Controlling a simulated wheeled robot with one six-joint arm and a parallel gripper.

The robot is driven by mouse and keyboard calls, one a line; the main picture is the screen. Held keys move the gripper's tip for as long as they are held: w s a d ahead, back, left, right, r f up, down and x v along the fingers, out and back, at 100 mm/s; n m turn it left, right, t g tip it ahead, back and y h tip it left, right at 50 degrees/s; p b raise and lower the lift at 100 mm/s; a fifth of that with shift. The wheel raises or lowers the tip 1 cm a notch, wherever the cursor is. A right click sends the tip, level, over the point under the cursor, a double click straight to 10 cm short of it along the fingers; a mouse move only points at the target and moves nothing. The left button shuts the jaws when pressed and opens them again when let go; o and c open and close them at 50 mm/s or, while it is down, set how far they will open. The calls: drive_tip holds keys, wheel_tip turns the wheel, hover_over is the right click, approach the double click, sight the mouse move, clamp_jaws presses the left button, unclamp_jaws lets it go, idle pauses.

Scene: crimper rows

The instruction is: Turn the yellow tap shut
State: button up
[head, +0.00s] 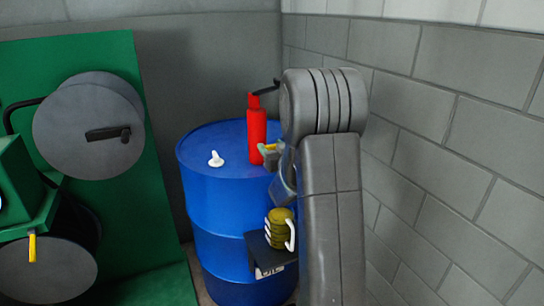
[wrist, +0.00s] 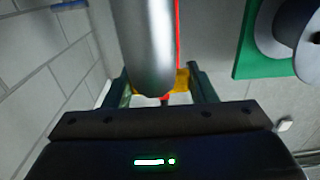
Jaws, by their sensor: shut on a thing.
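The yellow tap (head: 270,147) shows as a small patch at my gripper (head: 271,155), above the blue barrel and beside a red cylinder. In the wrist view the yellow tap (wrist: 182,80) lies between the two dark fingers of my gripper (wrist: 162,88), which is shut on it. A silver cylinder (wrist: 147,45) close to the wrist camera hides the middle of the tap. A bit of red shows just below the tap. How far the tap is turned cannot be told. My arm hides part of the gripper in the head view.
The red cylinder (head: 256,126) and a small white piece (head: 216,159) are on the blue barrel (head: 215,205). A green machine (head: 110,60) with grey discs and another yellow piece (head: 32,247) stands left. A brick wall (head: 440,130) is right. A ribbed yellow-green object (head: 279,229) sits low before the barrel.

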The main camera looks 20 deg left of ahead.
idle(0.3)
drive_tip(key=o, duration=1)
drive_tip(key=shift+d, duration=0.1)
drive_tip(key=b+v, duration=0.1)
drive_tip(key=v, duration=1.2)
drive_tip(key=shift+s+d+b, duration=0.1)
drive_tip(key=shift+s+b, duration=0.2)
drive_tip(key=shift+s, duration=0.05)
drive_tip(key=p+x, duration=0.1)
drive_tip(key=x, duration=1.3)
drive_tip(key=shift+w+d+p, duration=0.15)
drive_tip(key=shift+p, duration=0.15)
